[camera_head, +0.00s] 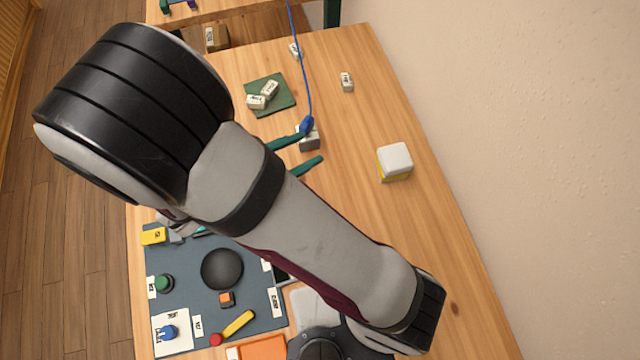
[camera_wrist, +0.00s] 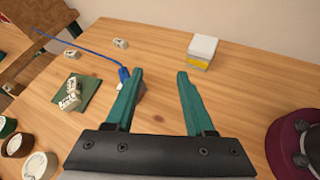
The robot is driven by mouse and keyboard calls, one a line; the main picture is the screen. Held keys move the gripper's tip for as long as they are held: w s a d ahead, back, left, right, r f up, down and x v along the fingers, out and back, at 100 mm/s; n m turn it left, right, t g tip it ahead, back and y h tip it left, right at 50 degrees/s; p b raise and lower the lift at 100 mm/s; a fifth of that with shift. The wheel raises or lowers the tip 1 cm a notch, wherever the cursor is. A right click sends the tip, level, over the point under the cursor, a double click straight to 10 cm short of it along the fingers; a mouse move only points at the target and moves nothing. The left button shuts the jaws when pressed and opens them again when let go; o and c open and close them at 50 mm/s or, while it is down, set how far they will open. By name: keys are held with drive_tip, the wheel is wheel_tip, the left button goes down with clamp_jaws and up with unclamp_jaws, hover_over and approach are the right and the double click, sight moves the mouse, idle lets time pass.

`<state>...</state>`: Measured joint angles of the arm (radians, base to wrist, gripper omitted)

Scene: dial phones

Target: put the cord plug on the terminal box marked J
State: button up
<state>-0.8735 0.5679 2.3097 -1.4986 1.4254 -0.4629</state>
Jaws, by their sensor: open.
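The blue cord plug (camera_head: 307,125) sits at the end of a blue cord (camera_head: 305,75), on or against a small grey box (camera_head: 311,143). In the wrist view the plug (camera_wrist: 124,76) is beside the left finger, outside the jaws, and the grey box (camera_wrist: 141,92) is partly hidden by that finger. My gripper (camera_head: 311,148) is open with teal fingers; nothing shows held between them in the wrist view (camera_wrist: 160,74). Small pale labelled boxes stand apart (camera_head: 346,82), (camera_head: 295,50), and two lie on a green mat (camera_head: 285,107). I cannot read which is J.
A white-topped yellow block (camera_head: 395,162) stands right of my gripper. A blue-grey board (camera_head: 185,290) with knobs and labels lies at the lower left, partly behind my arm. The wall borders the table on the right.

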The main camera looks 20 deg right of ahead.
drive_tip(key=s+d+r+m+g+y, duration=0.45)
drive_tip(key=s+d+m+g, duration=0.45)
drive_tip(key=m, duration=0.5)
drive_tip(key=s+a+r+m+t+y, duration=0.2)
drive_tip(key=s+a+r+m+y, duration=0.2)
drive_tip(key=m, duration=0.9)
drive_tip(key=s+a+y, duration=0.2)
drive_tip(key=a+y, duration=0.2)
drive_tip(key=shift+s+t, duration=0.15)
drive_tip(key=shift+t, duration=0.15)
drive_tip(key=shift+r, duration=0.1)
